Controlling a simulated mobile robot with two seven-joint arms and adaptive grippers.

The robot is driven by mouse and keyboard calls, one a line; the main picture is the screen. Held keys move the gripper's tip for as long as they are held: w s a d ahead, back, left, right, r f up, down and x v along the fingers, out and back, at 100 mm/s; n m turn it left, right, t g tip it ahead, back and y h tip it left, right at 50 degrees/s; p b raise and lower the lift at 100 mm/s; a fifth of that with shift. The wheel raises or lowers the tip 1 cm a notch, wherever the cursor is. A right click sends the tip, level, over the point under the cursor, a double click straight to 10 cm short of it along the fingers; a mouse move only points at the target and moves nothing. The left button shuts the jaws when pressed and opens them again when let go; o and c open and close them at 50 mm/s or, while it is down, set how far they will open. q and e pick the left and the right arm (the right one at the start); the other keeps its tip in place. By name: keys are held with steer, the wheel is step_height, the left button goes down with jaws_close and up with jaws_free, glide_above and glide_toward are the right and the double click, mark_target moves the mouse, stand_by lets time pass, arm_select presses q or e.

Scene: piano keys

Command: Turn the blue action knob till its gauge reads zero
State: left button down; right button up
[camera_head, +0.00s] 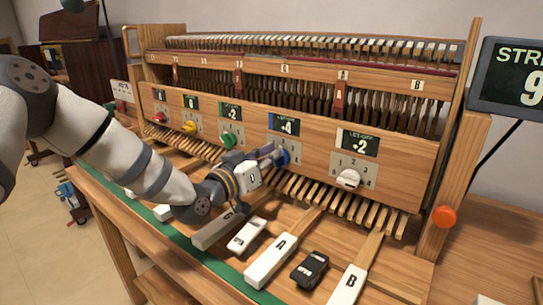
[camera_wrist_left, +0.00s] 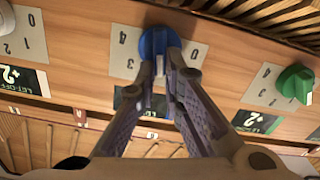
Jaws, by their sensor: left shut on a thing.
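The blue knob (camera_head: 283,158) is on the front of the wooden piano action, with a dial plate around it. Its gauge (camera_head: 284,124) above reads +4. My left gripper (camera_head: 272,155) reaches it from the left, its fingers shut on the knob. In the left wrist view the blue knob (camera_wrist_left: 158,42) sits between the two fingertips (camera_wrist_left: 163,75), and the fingers partly cover its dial plate (camera_wrist_left: 125,45). My right gripper is in neither view.
Yellow and red knobs are farther left. Loose keys, including key A (camera_head: 272,260), lie in front. An orange knob (camera_head: 444,216) is at the right.

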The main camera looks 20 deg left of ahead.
arm_select(q)
steer(key=n, duration=0.6)
steer(key=a+f+n+b, duration=0.1)
steer(key=n, duration=0.2)
steer(key=shift+w, duration=0.2)
steer(key=n, duration=0.3)
steer(key=shift+a+f+n+b, duration=0.15)
steer(key=shift+f+n+b, duration=0.15)
steer(key=shift+b, duration=0.1)
steer(key=shift+f+n+b, duration=0.1)
steer(key=shift+n+b, duration=0.25)
steer(key=shift+n, duration=0.95)
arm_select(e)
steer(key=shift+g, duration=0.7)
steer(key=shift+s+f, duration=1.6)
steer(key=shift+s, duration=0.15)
arm_select(q)
steer(key=c, duration=1.7)
jaws_free()
